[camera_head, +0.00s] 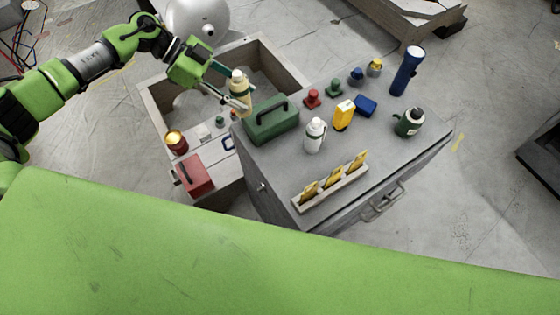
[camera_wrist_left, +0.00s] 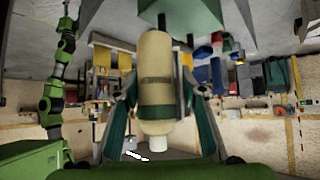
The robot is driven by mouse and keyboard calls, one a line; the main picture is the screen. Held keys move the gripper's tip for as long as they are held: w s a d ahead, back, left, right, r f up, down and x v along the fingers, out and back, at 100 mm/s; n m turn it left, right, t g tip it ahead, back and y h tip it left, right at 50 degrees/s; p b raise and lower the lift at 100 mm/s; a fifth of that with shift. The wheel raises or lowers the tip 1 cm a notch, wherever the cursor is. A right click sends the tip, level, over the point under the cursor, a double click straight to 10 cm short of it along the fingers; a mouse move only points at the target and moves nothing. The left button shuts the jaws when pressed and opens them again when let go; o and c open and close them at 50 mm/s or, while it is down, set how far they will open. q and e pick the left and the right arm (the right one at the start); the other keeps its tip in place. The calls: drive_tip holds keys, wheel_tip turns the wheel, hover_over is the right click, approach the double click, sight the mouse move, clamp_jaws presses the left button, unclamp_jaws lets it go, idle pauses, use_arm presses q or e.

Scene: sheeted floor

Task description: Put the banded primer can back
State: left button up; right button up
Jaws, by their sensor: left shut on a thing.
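The banded primer can (camera_head: 239,84), cream with a pale cap, is held upright in my left gripper (camera_head: 238,101), beside the far-left end of the green toolbox (camera_head: 271,122). I cannot tell whether the can touches any surface below. A second can, white with a dark band (camera_head: 314,136), stands on the grey cabinet top (camera_head: 385,150). My right gripper is not in view.
Red, green, blue and yellow small items, a yellow box (camera_head: 343,115), a blue flashlight (camera_head: 407,70) and a green mug-like container (camera_head: 409,122) crowd the cabinet. A rack with yellow packets (camera_head: 330,186) lies at the front. A wooden-walled bin (camera_head: 285,66) stands behind; a red box (camera_head: 195,175) is left.

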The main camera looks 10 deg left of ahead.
use_arm(q)
drive_tip(key=s+d+f+p, duration=0.1)
drive_tip(key=s+d+f, duration=0.1)
drive_tip(key=d+f, duration=0.2)
drive_tip(key=s+d+f+p, duration=0.1)
drive_tip(key=s+d+f, duration=0.2)
drive_tip(key=f, duration=0.1)
drive_tip(key=s+d+f+p, duration=0.1)
drive_tip(key=s+d+f, duration=0.1)
drive_tip(key=d+f, duration=0.2)
drive_tip(key=shift+s+d+f, duration=0.15)
drive_tip(key=shift+d, duration=0.2)
drive_tip(key=shift+f, duration=0.25)
drive_tip(key=o, duration=0.7)
drive_tip(key=shift+c, duration=0.2)
drive_tip(key=shift+o, duration=0.2)
drive_tip(key=shift+a, duration=0.1)
drive_tip(key=v, duration=1.2)
drive_tip(key=shift+b, duration=0.4)
